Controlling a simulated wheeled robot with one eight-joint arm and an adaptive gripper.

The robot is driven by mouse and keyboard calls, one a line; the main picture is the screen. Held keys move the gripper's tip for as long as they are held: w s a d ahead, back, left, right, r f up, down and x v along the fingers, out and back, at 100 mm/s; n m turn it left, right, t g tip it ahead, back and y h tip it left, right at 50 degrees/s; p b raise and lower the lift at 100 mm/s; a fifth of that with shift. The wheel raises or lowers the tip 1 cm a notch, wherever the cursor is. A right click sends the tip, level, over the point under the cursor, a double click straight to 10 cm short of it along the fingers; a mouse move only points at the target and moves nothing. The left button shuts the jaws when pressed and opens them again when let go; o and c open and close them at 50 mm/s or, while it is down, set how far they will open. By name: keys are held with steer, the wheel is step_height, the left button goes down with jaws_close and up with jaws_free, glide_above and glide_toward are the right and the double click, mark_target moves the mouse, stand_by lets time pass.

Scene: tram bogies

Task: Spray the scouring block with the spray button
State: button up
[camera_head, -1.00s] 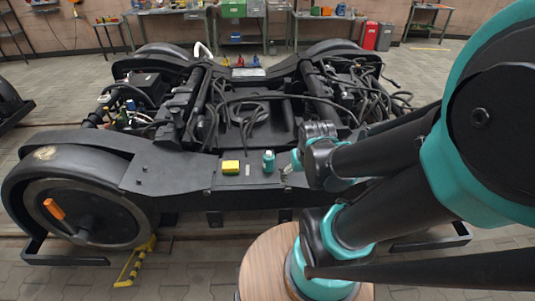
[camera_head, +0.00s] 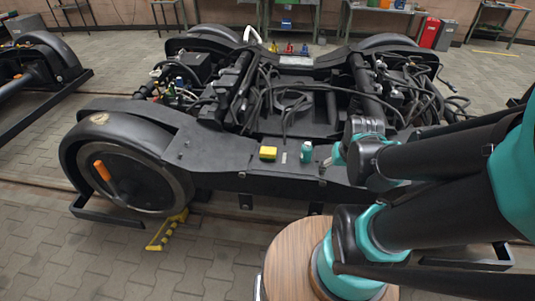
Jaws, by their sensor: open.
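A yellow block (camera_head: 268,153), which looks like the scouring block, lies on the flat black front beam of the bogie. A small teal bottle (camera_head: 307,152) with a pale top stands upright on the same beam, to the right of the block. The spray button is too small to make out. My gripper (camera_head: 326,165) is open, low over the beam just right of the bottle. Its fingers are small and partly hidden by my arm. I cannot tell whether they touch the bottle.
A small pale strip (camera_head: 284,158) lies between block and bottle. The bogie (camera_head: 215,150) has a large wheel (camera_head: 125,180) with an orange handle, and cables behind the beam. A yellow-black wheel stop (camera_head: 165,232) is on the floor.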

jaws_close()
stand_by(1.4)
